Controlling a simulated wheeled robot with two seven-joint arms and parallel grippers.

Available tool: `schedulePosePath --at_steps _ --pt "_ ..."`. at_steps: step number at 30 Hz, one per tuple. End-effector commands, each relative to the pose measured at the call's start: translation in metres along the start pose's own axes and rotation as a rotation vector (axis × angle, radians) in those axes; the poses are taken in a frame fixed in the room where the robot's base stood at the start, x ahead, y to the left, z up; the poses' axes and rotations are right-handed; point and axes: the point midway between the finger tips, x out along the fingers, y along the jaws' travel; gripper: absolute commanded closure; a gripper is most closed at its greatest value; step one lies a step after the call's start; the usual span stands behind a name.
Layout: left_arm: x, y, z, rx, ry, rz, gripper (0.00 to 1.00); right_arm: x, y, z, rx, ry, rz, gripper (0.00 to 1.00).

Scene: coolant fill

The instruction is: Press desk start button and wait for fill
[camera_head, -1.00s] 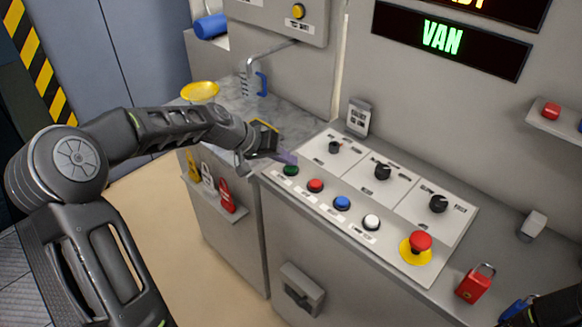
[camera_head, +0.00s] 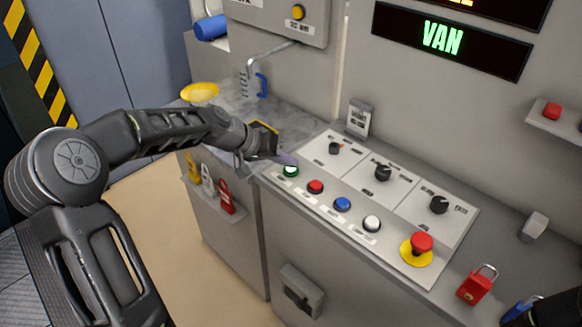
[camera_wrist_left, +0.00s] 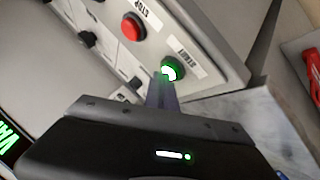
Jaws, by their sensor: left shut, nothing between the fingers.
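The green start button (camera_head: 290,170) is on the left end of the desk panel's button row, and it is lit with a bright centre. It also shows lit in the left wrist view (camera_wrist_left: 171,70), with a label beside it. My left gripper (camera_head: 287,159) is shut and empty, its fingertips right at the button. In the left wrist view its fingers (camera_wrist_left: 163,86) reach to the button's edge; I cannot tell whether they touch it. A display (camera_head: 442,37) on the wall reads "VAN" in green. My right gripper is not clearly visible.
Red (camera_head: 316,187), blue (camera_head: 342,204) and white (camera_head: 372,223) buttons and a red emergency stop (camera_head: 421,243) continue the row. Black knobs (camera_head: 383,173) stand behind. A red padlock (camera_head: 477,284) lies at the right. A yellow dish (camera_head: 200,92) is on the left counter.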

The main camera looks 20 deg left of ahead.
Motion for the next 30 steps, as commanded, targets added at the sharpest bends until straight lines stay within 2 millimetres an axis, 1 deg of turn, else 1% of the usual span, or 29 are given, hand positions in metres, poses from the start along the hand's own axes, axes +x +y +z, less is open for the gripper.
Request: schedulePosePath --at_steps 8,21,30 --pt "-0.010 0.008 -0.007 0.000 -0.001 0.001 1.00 -0.007 -0.003 0.000 0.000 0.000 0.000 0.64" --pt "-0.012 0.009 -0.009 0.001 0.000 0.000 1.00 -0.008 -0.003 0.000 0.000 0.000 0.000 0.64" --pt "-0.031 0.023 -0.023 0.002 0.002 -0.001 1.00 -0.022 -0.009 0.000 0.000 0.000 0.000 0.64"
